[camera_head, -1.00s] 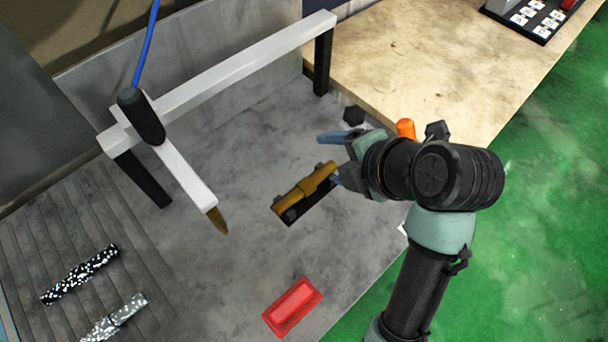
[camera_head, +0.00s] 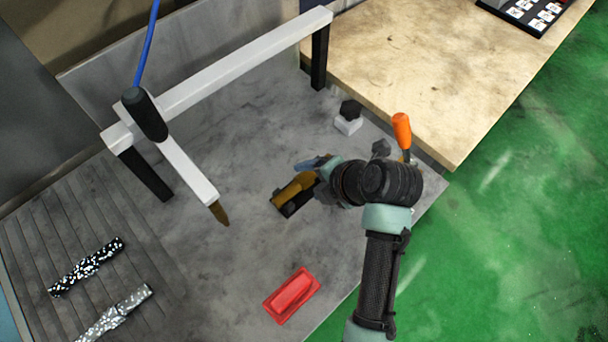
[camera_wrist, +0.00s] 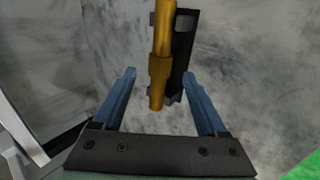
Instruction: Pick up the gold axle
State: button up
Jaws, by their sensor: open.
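The gold axle (camera_head: 291,189) rests on a small black holder (camera_head: 289,208) on the grey machine table. My wrist covers its right end in the head view. In the wrist view the gold axle (camera_wrist: 161,65) runs up the picture, with the black holder (camera_wrist: 181,50) beside it on the right. My gripper (camera_wrist: 158,82) is open and empty. Its two blue fingers stand to either side of the axle's near end, and the axle lies beyond them. I cannot tell the exact height between fingers and axle. In the head view my gripper (camera_head: 312,170) is at the axle's right end.
A white arm with a brush tip (camera_head: 220,213) hangs left of the axle. A red block (camera_head: 292,295) lies in front. An orange handle (camera_head: 402,130) and a black knob (camera_head: 349,110) stand behind my wrist. Two speckled axles (camera_head: 87,267) lie on the grooved left side.

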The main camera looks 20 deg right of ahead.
aim_at(304, 180)
jog(key=shift+x, duration=1.4)
jog(key=shift+c, duration=0.3)
grip_shut()
jog(key=shift+r, duration=0.2)
